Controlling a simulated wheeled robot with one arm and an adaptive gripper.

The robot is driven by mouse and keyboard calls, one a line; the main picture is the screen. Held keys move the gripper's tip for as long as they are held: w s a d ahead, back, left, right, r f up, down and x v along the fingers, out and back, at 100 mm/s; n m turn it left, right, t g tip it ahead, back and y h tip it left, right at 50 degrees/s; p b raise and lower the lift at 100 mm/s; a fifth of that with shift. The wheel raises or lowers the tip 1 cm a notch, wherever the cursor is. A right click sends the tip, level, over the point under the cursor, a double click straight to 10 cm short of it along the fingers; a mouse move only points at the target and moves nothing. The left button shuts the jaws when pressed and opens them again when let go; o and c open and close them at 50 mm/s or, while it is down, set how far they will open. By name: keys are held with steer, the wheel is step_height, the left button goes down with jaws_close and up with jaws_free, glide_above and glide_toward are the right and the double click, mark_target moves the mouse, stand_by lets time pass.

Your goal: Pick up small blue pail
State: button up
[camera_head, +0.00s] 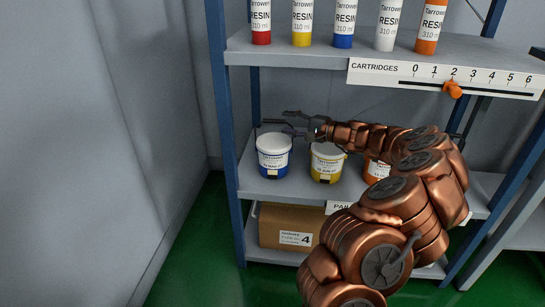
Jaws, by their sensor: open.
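A small blue pail (273,159) with a white lid and a white label stands upright at the left end of the middle shelf. My gripper (272,124) is open and points left, above the blue pail's lid. Its dark fingers are apart, one higher and one lower, with nothing seen between them. Whether the lower finger touches the pail's lid or handle cannot be told from this view.
A yellow pail (326,167) and an orange pail (375,170), partly hidden by my arm, stand to the right. Cartridges, including a red one (261,20), line the shelf above (300,55). A blue post (222,130) bounds the left. A carton (285,225) sits below.

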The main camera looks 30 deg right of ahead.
mark_target(278, 122)
steer(key=x, duration=0.1)
steer(key=b+x, duration=0.1)
steer(key=x, duration=0.1)
steer(key=shift+w+a+f+b, duration=0.1)
steer(key=shift+a+f+b, duration=0.2)
steer(key=shift+f, duration=0.05)
steer(key=shift+w+a+r, duration=0.1)
steer(key=shift+w+a, duration=0.15)
steer(key=shift+w, duration=0.2)
steer(key=shift+c, duration=0.2)
jaws_close()
